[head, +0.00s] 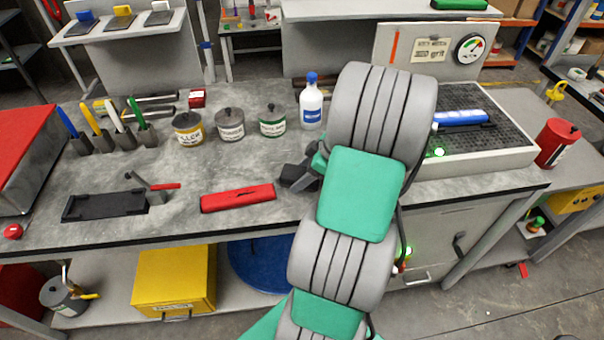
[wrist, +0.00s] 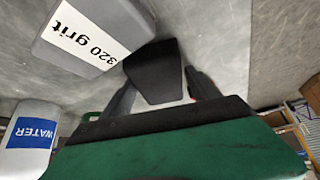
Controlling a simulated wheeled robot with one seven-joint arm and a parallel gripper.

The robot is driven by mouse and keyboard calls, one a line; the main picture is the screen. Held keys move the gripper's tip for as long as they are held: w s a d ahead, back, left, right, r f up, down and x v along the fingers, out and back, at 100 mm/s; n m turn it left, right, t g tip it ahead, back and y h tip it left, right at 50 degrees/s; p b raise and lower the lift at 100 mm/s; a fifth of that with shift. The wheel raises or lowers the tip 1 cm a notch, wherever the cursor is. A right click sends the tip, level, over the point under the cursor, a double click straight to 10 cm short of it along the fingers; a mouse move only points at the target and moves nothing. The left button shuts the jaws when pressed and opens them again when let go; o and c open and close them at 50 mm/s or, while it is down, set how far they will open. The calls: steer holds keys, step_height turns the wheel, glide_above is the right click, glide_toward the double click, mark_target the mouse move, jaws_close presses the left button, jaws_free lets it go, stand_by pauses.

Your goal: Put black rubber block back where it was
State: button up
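My gripper (wrist: 160,85) reaches over the workbench with a black rubber block (wrist: 155,68) between its two dark fingers. The fingers lie close along both sides of the block and appear shut on it. In the head view, the dark fingers and block (head: 296,177) show just left of my green arm link, low over the bench right of the red case; the arm hides part of them. I cannot tell whether the block touches the bench. A flat black tray (head: 105,206) with raised edges lies empty at the bench's left front.
A grey block labelled 320 grit (wrist: 85,35) and the water bottle (wrist: 28,138) are close to my gripper; the bottle (head: 311,105) stands behind it. Several cans (head: 230,125) stand in a row. A red case (head: 238,197) lies at the front.

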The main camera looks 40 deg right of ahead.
steer(key=shift+o, duration=0.6)
steer(key=shift+d+r, duration=0.1)
steer(key=shift+r, duration=0.2)
steer(key=v, duration=1.2)
steer(key=w+a+m+g+h, duration=0.1)
steer(key=w+a, duration=0.2)
steer(key=a, duration=0.5)
steer(key=w+a+m+g, duration=0.1)
steer(key=w+a, duration=0.3)
steer(key=a, duration=0.3)
steer(key=s+a+m+h, duration=0.1)
steer(key=s+a+m, duration=0.1)
steer(key=a, duration=0.6)
steer(key=s+a+m+h, duration=0.1)
steer(key=s+a, duration=0.3)
steer(key=a, duration=0.4)
steer(key=shift+s+a+m+h, duration=0.25)
steer(key=shift+s+m+h, duration=0.05)
steer(key=shift+m, duration=0.4)
steer(key=shift+f, duration=0.1)
steer(key=shift+c, duration=0.5)
